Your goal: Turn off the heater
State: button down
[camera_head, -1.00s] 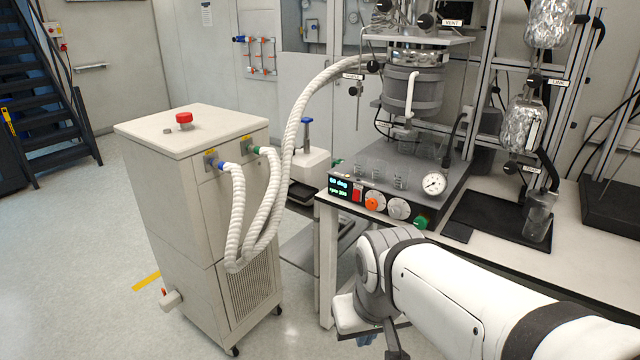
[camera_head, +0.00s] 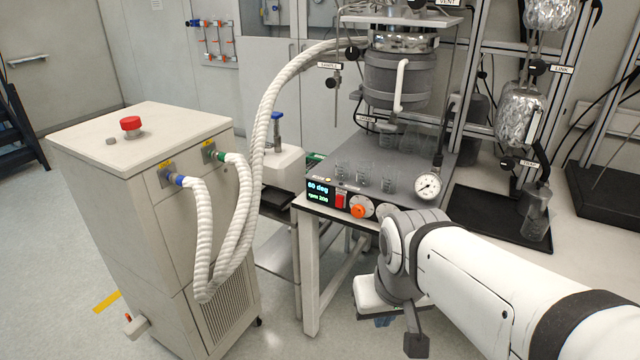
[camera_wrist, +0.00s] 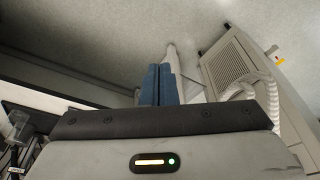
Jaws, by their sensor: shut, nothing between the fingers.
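The heater unit (camera_head: 400,165) is a grey hotplate-like box on the bench, under a clamped vessel. Its front panel has a lit display (camera_head: 318,192) reading about 60 deg with an rpm line below. Right of it are a red switch (camera_head: 340,201) and an orange knob (camera_head: 358,211) on a white dial. The panel's right end is hidden behind my arm. My gripper is low in front of the bench, below the panel and apart from it, mostly hidden in the head view. In the wrist view my gripper (camera_wrist: 159,68) shows blue fingers together, empty, above the floor.
A tall beige cabinet (camera_head: 150,160) with a red button (camera_head: 131,126) stands left, white hoses (camera_head: 240,215) running from it to the vessel. Small beakers (camera_head: 364,178) and a pressure gauge (camera_head: 428,186) sit near the heater's front. Floor between cabinet and bench is narrow.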

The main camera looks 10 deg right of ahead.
jog(key=w+f+n+t+y+b, duration=0.1)
jog(key=w+f+n+t+b, duration=0.3)
jog(key=w+b, duration=0.5)
jog(key=w+d+f+n+t+b, duration=0.1)
jog(key=w+f+n+t+b, duration=0.4)
jog(key=w, duration=1)
jog(key=w+f+n+t+y+b, duration=0.1)
jog(key=w+f+n+t+b, duration=0.3)
jog(key=w+n+b, duration=0.5)
jog(key=w+t+b, duration=0.1)
jog(key=w+b, duration=0.2)
jog(key=b, duration=0.1)
jog(key=shift+d+f+n+y, duration=0.3)
jog(key=shift+f, duration=0.1)
jog(key=shift+w, duration=0.1)
jog(key=b, duration=0.1)
send_near(336, 205)
jog(key=w+a, duration=0.3)
jog(key=shift+w+d+f, duration=0.1)
jog(key=shift+w+d, duration=0.4)
jog(key=shift+w, duration=0.25)
jog(key=shift+w+d+f, duration=0.1)
jog(key=shift+w+d, duration=0.45)
jog(key=shift+w, duration=0.15)
jog(key=shift+f+b, duration=0.1)
jog(key=shift+b, duration=0.25)
